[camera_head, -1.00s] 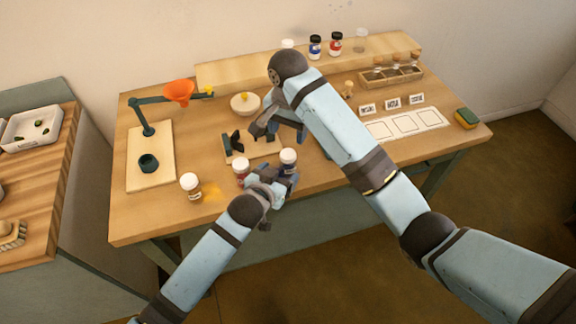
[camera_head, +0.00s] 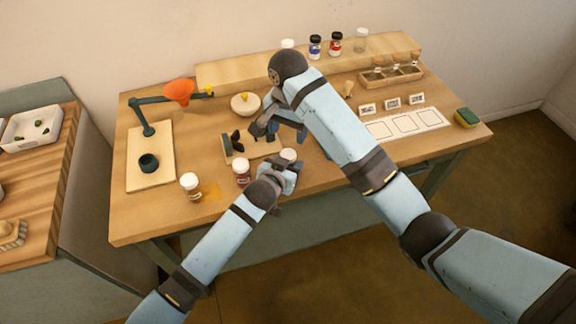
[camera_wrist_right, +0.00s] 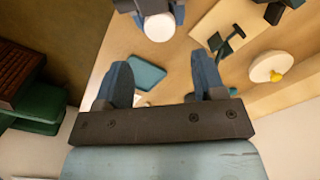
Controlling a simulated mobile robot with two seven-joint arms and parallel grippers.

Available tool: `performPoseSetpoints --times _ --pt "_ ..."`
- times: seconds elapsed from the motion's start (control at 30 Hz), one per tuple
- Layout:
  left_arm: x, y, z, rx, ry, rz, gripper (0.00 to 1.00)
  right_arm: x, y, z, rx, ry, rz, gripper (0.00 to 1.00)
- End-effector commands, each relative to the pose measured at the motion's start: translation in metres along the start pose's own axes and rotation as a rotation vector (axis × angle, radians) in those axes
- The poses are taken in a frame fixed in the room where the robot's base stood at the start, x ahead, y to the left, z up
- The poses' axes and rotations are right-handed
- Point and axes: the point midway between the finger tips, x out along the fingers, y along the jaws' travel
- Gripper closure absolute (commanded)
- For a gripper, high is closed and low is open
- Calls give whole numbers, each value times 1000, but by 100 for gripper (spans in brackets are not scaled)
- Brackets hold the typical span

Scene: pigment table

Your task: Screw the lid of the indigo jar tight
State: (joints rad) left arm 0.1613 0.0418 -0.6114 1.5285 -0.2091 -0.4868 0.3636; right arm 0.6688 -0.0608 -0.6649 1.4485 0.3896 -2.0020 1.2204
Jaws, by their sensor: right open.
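The jar at my left gripper, which I take for the indigo jar, shows its white lid (camera_head: 288,154) near the table's front edge. The same lid (camera_wrist_right: 159,27) is at the top of the right wrist view. My left gripper (camera_head: 285,167) has its fingers on both sides of this jar, hiding most of its body. Whether they press on it is unclear. Whether the lid is tight cannot be seen. My right gripper (camera_wrist_right: 160,65) is open and empty above the table; in the head view it is behind and left of the jar.
A red-labelled jar (camera_head: 242,172) stands just left of my left gripper. Further left is an ochre jar (camera_head: 190,186) beside spilled powder (camera_head: 211,191). A lidded bowl (camera_head: 245,104) and a funnel stand (camera_head: 150,129) are farther back. A sponge (camera_head: 466,118) lies at the right.

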Motion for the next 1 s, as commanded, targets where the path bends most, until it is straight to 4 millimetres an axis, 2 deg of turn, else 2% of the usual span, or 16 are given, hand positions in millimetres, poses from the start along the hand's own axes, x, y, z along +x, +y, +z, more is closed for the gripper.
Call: performPoseSetpoints --times 0.03,0.13,0.27,0.37,0.47,1.0 --pt "0 0 0 0 0 0 79 0 0 0 0 0 0 37" --pt "0 0 0 0 0 0 100 0 0 0 0 0 0 37" --pt "0 0 0 0 0 0 100 -1 -1 0 -43 3 -2 37" --pt "0 0 0 0 0 0 100 -3 -4 0 -162 11 -6 37" --pt "0 0 0 0 0 0 100 -6 -7 0 -364 24 -12 37" --pt "0 0 0 0 0 0 100 -13 -18 5 -1744 64 8 37"
